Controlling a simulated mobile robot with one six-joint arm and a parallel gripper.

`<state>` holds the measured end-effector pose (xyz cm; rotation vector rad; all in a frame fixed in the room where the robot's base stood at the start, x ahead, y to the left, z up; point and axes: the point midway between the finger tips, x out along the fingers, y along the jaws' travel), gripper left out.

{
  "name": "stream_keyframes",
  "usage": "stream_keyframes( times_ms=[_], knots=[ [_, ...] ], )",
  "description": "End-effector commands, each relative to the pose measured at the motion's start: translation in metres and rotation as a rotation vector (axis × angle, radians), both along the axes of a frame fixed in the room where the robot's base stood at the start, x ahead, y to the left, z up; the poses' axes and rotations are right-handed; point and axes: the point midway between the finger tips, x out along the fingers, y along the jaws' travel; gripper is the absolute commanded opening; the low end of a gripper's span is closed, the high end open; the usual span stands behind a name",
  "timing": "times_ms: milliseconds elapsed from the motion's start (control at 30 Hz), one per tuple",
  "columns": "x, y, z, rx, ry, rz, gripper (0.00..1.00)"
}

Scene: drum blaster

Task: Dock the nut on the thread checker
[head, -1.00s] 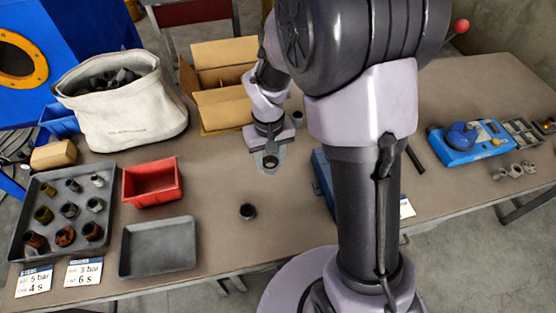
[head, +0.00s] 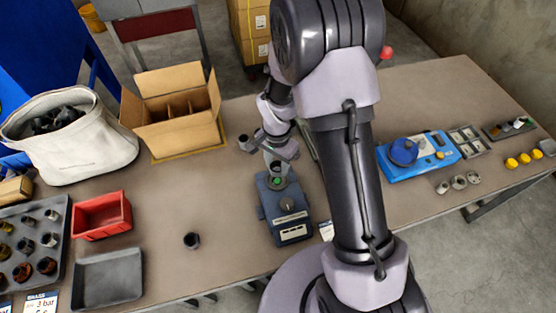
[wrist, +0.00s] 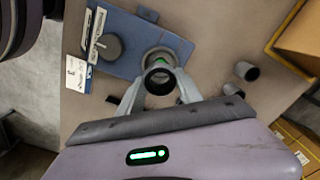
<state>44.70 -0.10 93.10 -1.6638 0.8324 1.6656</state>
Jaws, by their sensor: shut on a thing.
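My gripper (head: 277,170) is shut on a dark, ring-shaped nut (wrist: 159,80), which sits between the two fingertips in the wrist view. The thread checker (head: 286,226) is a blue-grey box with a round knob, a label and a green spot at its far end. I cannot tell whether nut and seat touch. In the head view the nut is mostly hidden by my gripper.
A loose dark ring part (head: 191,240) lies left of the checker. A small dark cup (head: 243,142) stands close behind my gripper. A cardboard box (head: 178,110), red bin (head: 102,215) and grey tray (head: 107,278) are to the left; a blue device (head: 418,157) is right.

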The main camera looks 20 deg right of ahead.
Motion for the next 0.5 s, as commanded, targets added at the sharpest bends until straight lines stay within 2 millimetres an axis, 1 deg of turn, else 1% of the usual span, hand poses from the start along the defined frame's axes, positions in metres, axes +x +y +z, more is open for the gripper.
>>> stream_keyframes(
  times_ms=[33,300,400,500],
  knots=[
    [0.0,0.0,-0.009,0.0,0.0,0.001,0.0],
    [0.0,0.0,-0.045,0.0,0.0,0.002,0.0],
    [0.0,0.0,-0.051,0.0,-0.001,0.003,0.0],
    [0.0,0.0,-0.05,0.0,-0.001,0.003,0.0]
  ],
)
